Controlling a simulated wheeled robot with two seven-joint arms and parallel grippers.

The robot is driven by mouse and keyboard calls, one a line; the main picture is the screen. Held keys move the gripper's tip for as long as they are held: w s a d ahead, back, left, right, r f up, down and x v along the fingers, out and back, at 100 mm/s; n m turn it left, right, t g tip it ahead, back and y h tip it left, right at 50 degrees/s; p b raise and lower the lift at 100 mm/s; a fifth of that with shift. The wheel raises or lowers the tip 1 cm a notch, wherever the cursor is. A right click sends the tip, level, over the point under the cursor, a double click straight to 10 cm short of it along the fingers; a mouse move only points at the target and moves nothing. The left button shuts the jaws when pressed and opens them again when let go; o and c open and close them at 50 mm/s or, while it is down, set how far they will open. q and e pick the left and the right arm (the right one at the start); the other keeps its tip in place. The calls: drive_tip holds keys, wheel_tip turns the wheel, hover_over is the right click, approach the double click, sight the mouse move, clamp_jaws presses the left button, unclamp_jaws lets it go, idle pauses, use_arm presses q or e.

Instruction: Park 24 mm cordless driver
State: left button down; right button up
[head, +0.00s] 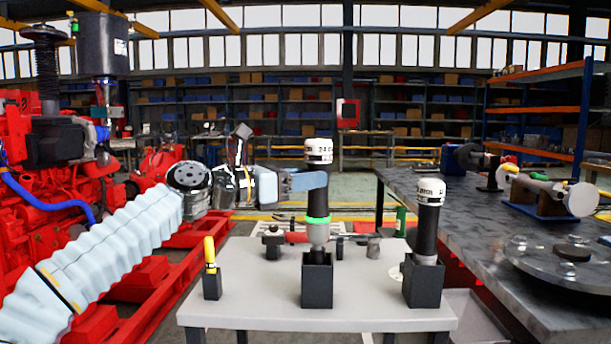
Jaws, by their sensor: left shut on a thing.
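The 24 mm cordless driver (318,205) is upright, with a white cap, a black body, a green ring and a grey nose. My left gripper (312,181) reaches in from the left and is shut on its upper body. The driver's nose is at the mouth of a black square holder (317,285) on a light grey table (255,312). I cannot tell how far the nose is inside. A similar driver (428,220) stands slightly tilted in another black holder (422,284) to the right. My right gripper is not in view.
A small black holder with a yellow-handled tool (210,254) stands on the table's left. Small dark fittings (273,242) and a grey cup (373,246) lie behind. A dark metal bench (455,225) flanks the right, a red engine (60,180) the left.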

sight(309, 215)
use_arm(q)
drive_tip(key=shift+f+b, duration=1.8)
drive_tip(key=shift+f, duration=0.75)
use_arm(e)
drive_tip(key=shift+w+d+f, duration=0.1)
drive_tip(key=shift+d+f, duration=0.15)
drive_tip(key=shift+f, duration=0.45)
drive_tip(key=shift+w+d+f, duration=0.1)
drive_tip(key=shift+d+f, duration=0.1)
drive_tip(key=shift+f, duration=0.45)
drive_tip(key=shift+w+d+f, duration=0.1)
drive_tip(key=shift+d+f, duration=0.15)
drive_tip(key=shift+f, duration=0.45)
use_arm(q)
drive_tip(key=shift+p, duration=0.35)
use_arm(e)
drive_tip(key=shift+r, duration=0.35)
use_arm(q)
drive_tip(key=shift+f+b, duration=0.85)
drive_tip(key=shift+f, duration=0.15)
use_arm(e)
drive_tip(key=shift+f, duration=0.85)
use_arm(q)
drive_tip(key=c, duration=0.5)
unclamp_jaws()
drive_tip(key=shift+c, duration=0.2)
drive_tip(key=shift+f, duration=0.1)
